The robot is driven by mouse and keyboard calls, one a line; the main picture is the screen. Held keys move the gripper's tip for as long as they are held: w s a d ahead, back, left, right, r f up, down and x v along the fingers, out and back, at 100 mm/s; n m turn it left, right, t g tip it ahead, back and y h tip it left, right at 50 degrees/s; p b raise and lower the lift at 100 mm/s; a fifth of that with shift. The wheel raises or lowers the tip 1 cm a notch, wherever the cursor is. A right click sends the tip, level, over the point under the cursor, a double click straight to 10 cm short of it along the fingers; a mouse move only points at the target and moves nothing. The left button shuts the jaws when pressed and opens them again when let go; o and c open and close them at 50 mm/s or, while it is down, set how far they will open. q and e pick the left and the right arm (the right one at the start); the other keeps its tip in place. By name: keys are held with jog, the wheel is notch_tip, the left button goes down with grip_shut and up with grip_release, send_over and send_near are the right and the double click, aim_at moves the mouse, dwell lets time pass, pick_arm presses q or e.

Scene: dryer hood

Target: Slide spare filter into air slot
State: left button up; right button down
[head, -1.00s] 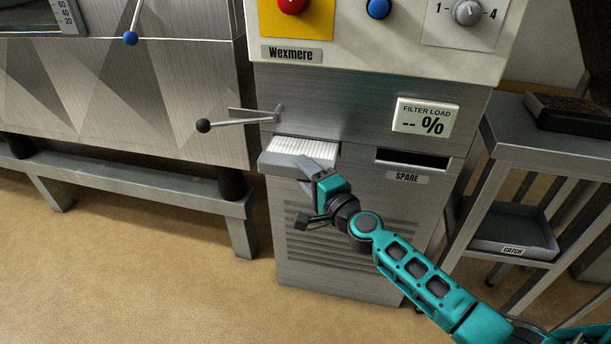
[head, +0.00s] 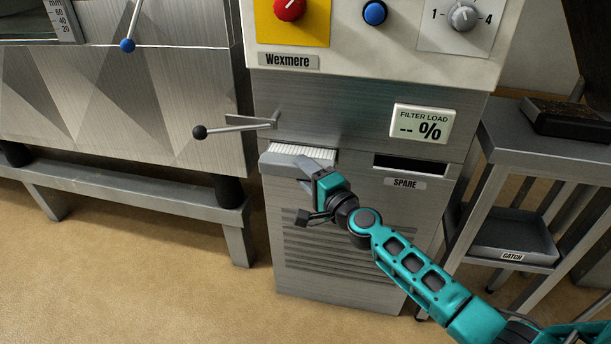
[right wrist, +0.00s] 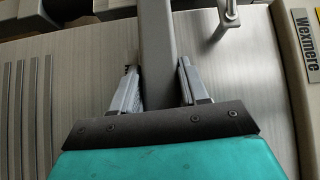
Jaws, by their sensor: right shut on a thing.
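The filter (head: 302,152) has a white pleated top and a grey front bar. It sits partly in the left slot of the cabinet, below the lever, with its front end sticking out. My right gripper (head: 308,170) is shut on the grey front bar. In the right wrist view the bar (right wrist: 158,45) runs between the two fingers (right wrist: 162,85). The slot labelled SPARE (head: 410,165), to the right, is dark and empty. The filter's inner end is hidden inside the cabinet. My left gripper is not in view.
A lever with a black knob (head: 200,132) juts out just above the filter, left of the FILTER LOAD display (head: 421,123). A side stand at right holds a CATCH tray (head: 515,238). A metal bench (head: 120,185) stands at left. The floor in front is clear.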

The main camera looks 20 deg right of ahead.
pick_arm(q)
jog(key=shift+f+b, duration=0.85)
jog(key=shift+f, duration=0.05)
pick_arm(e)
jog(key=shift+w+d+r, duration=0.1)
jog(key=shift+w+d, duration=0.55)
jog(key=shift+w, duration=0.25)
jog(key=shift+w+d, duration=0.6)
jog(key=shift+w, duration=0.25)
jog(key=shift+c, duration=2.4)
grip_release()
jog(key=shift+s, duration=0.55)
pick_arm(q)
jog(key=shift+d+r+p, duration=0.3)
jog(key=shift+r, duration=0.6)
pick_arm(e)
jog(key=v, duration=1.2)
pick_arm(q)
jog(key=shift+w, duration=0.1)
